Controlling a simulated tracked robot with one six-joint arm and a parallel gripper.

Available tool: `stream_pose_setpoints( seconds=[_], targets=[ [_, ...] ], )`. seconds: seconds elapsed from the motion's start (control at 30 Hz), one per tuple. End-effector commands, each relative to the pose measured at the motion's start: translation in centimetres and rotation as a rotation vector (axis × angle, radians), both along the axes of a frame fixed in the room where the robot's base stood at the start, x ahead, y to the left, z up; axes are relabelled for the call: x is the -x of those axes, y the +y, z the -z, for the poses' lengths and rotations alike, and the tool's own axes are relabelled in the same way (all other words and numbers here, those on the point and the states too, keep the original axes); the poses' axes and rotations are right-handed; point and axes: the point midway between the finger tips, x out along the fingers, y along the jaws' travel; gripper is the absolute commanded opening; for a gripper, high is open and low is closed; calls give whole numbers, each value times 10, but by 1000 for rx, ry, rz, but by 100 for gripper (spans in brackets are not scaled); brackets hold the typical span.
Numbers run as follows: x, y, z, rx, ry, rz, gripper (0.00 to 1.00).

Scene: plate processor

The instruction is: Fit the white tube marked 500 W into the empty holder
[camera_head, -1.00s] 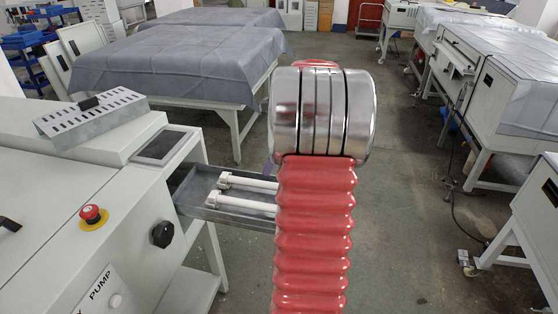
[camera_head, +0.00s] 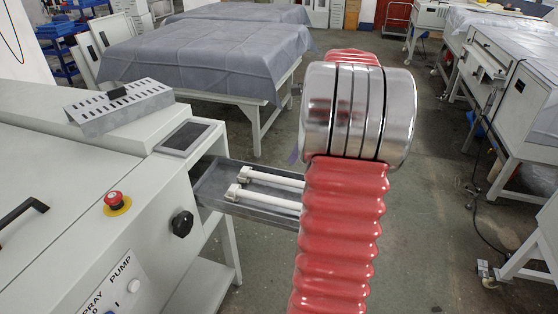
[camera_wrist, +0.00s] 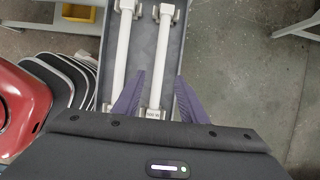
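Two white tubes lie side by side in a grey metal tray (camera_head: 268,213) that sticks out of the machine. In the head view they are the far tube (camera_head: 272,177) and the near tube (camera_head: 270,197), with white end fittings at their left ends; my arm hides their right ends. In the wrist view the left tube (camera_wrist: 123,50) and the right tube (camera_wrist: 160,55) run up the picture. I cannot make out an empty holder.
The machine (camera_head: 80,220) with a red button (camera_head: 117,203) and black knob (camera_head: 182,224) stands at left. A slotted metal box (camera_head: 120,110) sits on it. A covered table (camera_head: 195,55) is behind.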

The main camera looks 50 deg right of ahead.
Motion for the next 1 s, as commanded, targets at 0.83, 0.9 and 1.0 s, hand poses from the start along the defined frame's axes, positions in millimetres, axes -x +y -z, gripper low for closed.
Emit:
stream_pose_setpoints(
  seconds=[0.83,0.9,1.0],
  targets=[
    [-29,200,-55,390,-55,-881,38],
    [-25,224,-59,441,-66,-998,38],
    [-19,257,-62,515,-81,-1163,38]
  ],
)
